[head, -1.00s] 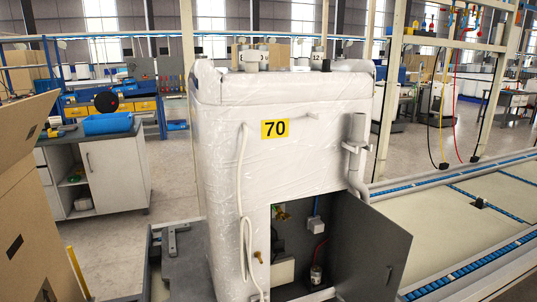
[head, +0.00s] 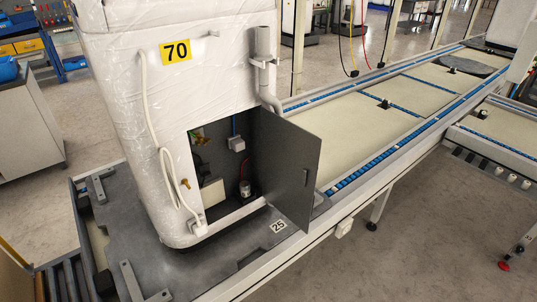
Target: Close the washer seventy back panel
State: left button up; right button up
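The washer (head: 120,110) is a tall white unit in clear wrap with a yellow "70" label (head: 176,51). Its back panel (head: 289,172) is a dark grey door, hinged on the left side of the door at the right edge of the opening, and it stands swung outward. A small dark handle (head: 306,178) is on the panel's face. The open compartment (head: 225,165) shows a grey box, a red hose and a brass fitting inside. Neither of my grippers is in view.
The washer stands on a grey pallet (head: 140,235) marked "25" on a conveyor. The conveyor (head: 370,130) runs to the upper right with blue roller strips. A white hose (head: 152,120) hangs on the washer's back. Open floor (head: 400,270) lies at the lower right.

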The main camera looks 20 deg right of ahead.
aim_at(288, 149)
jog(key=l+u, duration=0.4)
jog(key=i+l+u, duration=0.1)
jog(key=l+u, duration=0.15)
jog(key=u, duration=0.15)
jog(key=l+u, duration=0.1)
jog(key=l, duration=0.6)
jog(key=k+l+u, duration=0.1)
jog(key=l, duration=0.55)
jog(key=k+l+u, duration=0.15)
jog(key=l, duration=0.55)
jog(key=k+l, duration=0.15)
jog(key=k, duration=0.25)
jog(key=l+u, duration=0.1)
jog(key=l, duration=0.3)
